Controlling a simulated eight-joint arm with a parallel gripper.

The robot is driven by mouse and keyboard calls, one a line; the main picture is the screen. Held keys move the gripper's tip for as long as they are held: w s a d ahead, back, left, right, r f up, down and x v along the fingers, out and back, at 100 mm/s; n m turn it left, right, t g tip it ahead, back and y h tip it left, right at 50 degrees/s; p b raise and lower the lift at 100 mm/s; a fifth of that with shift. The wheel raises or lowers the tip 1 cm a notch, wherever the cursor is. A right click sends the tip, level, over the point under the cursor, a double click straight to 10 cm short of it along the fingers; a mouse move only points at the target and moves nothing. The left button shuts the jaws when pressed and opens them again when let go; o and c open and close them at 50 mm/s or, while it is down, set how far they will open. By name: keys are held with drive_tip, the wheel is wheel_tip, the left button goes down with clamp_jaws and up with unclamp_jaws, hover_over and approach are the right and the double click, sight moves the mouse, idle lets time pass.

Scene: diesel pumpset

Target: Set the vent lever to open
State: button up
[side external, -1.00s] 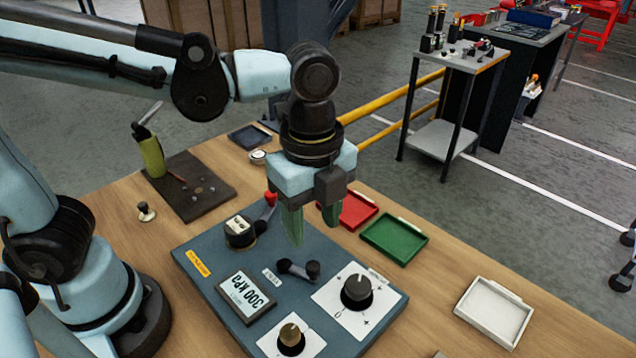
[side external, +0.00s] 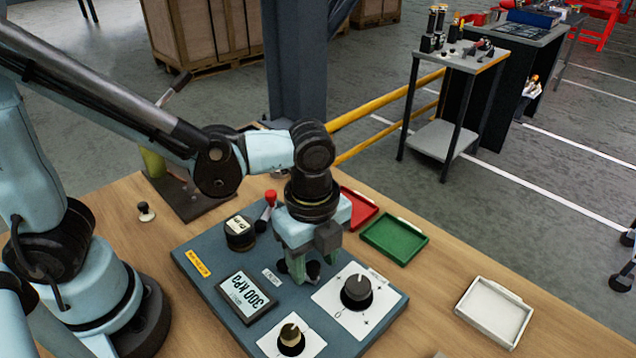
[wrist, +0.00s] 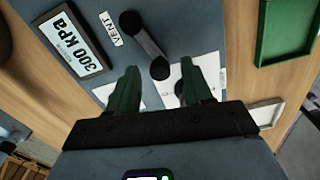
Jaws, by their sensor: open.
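The vent lever (wrist: 148,45) is a dark arm with a round knob at one end. It lies on the blue-grey panel (wrist: 195,25) beside a white VENT label (wrist: 110,28). In the side view my gripper hides most of the lever, and its dark knob (side external: 313,269) shows between the fingers. My gripper (wrist: 160,72) is open, with green fingers pointing down at the panel. In the wrist view the knob end lies between and just beyond the fingertips.
A 300 kPa display (side external: 246,297), a black dial (side external: 357,290), a brown-topped knob (side external: 291,338) and a red-tipped lever (side external: 270,198) surround it on the panel. Red (side external: 358,212), green (side external: 420,243) and white (side external: 526,318) trays lie on the table to the right.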

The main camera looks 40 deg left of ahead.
clamp_jaws()
drive_tip(key=shift+w, duration=0.1)
drive_tip(key=n, duration=0.1)
drive_tip(key=w+n, duration=0.1)
drive_tip(key=shift+a+n, duration=0.3)
drive_tip(key=shift+n, duration=0.1)
drive_tip(key=n, duration=0.1)
drive_tip(key=w+n, duration=0.1)
drive_tip(key=shift+a+n, duration=0.4)
drive_tip(key=shift+w+a+n, duration=0.25)
drive_tip(key=shift+a+n, duration=0.1)
drive_tip(key=shift+n, duration=0.5)
drive_tip(key=shift+w+a+n, duration=0.2)
drive_tip(key=shift+a+n, duration=0.15)
drive_tip(key=shift+n, duration=0.45)
drive_tip(key=shift+w+a+n, duration=0.25)
drive_tip(key=shift+a+n, duration=0.1)
drive_tip(key=shift+n, duration=0.5)
